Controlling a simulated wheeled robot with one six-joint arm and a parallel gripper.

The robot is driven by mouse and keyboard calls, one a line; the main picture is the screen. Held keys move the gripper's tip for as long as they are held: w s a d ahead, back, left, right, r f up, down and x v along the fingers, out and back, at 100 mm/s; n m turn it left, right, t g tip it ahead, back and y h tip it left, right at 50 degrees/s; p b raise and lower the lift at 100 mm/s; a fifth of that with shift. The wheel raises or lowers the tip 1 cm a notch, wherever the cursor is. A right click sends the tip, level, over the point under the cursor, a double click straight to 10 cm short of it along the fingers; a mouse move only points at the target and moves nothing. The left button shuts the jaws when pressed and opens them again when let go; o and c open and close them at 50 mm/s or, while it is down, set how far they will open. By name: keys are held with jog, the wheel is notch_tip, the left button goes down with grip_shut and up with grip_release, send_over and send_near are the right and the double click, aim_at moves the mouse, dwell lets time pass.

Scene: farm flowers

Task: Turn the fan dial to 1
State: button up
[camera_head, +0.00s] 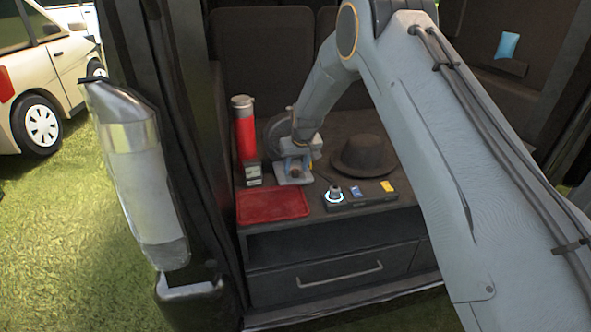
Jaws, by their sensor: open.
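A dark round shape, which looks like the fan (276,133), stands at the back of the counter, partly hidden by my arm. A pale base (294,180) shows below it, with a small dark knob that may be the fan dial (294,173). My gripper (293,168) is open, pointing down at this base with its fingers close to the knob. I cannot tell whether they touch it. No numbers or pointer on the dial can be read.
A red flask (244,130) and a small box (253,173) stand left of my gripper. A red tray (273,205) lies in front. A dark panel (360,200) with a glowing round knob and a dark hat (365,157) are right. A drawer (330,277) is below.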

jog(key=a+v, duration=0.1)
jog(key=v, duration=0.5)
jog(key=shift+d+r+b, duration=0.35)
jog(key=shift+d+b, duration=0.05)
jog(key=shift+d, duration=0.15)
jog(key=shift+s, duration=0.15)
jog(key=s+d+r+m+g+h, duration=0.1)
jog(key=s+d+r, duration=0.2)
jog(key=s+d, duration=0.5)
jog(key=s+d+r+m+g, duration=0.1)
jog(key=s+d+r, duration=0.1)
jog(key=s+d, duration=0.6)
jog(key=s+d+m+g, duration=0.1)
jog(key=s+d, duration=0.2)
jog(key=s, duration=1)
jog(key=s+d+m+g, duration=0.1)
jog(key=s+d, duration=0.2)
jog(key=s, duration=1)
jog(key=shift+s+d+h, duration=0.3)
jog(key=shift+s+d, duration=0.05)
